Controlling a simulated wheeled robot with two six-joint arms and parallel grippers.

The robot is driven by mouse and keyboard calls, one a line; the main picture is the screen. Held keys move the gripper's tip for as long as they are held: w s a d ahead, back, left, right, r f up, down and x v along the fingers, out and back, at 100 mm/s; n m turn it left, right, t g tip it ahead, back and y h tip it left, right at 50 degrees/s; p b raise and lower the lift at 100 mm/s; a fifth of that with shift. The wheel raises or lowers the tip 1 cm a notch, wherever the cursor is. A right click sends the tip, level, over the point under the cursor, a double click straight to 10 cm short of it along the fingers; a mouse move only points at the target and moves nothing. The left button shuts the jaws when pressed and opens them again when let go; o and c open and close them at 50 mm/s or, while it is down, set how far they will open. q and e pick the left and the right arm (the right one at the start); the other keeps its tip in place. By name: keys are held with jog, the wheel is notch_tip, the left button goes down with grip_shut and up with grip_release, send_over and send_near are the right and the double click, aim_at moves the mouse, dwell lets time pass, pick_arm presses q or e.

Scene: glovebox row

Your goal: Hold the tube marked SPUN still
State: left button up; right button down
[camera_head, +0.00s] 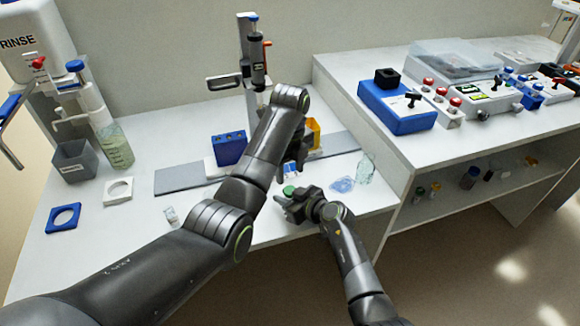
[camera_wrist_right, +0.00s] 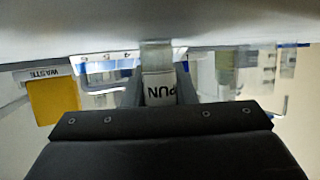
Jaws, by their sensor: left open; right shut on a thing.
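The tube marked SPUN (camera_wrist_right: 159,88) is between the fingers of my right gripper in the right wrist view; its label appears upside down and only part of the word shows. My right gripper (camera_head: 284,203) is shut on it, low over the front part of the bench in the head view. A green cap (camera_head: 290,190) shows at this gripper; the rest of the tube is hidden there. My left gripper (camera_head: 298,160) is open and points down, just above and behind the right gripper. Its fingertips are partly hidden, and I cannot tell whether they touch anything.
A blue rack (camera_head: 229,148) and a yellow waste bin (camera_head: 314,132) stand behind the grippers. A clear glass vessel (camera_head: 365,168) and a bluish clear item (camera_head: 342,185) lie to the right. A small vial (camera_head: 171,216) is to the left. The bench's front left is mostly clear.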

aim_at(290, 190)
pick_arm(q)
jog(key=shift+f, duration=3.1)
jog(key=c, duration=1)
jog(key=shift+n, duration=1.8)
jog(key=o, duration=1.1)
jog(key=shift+c, duration=0.2)
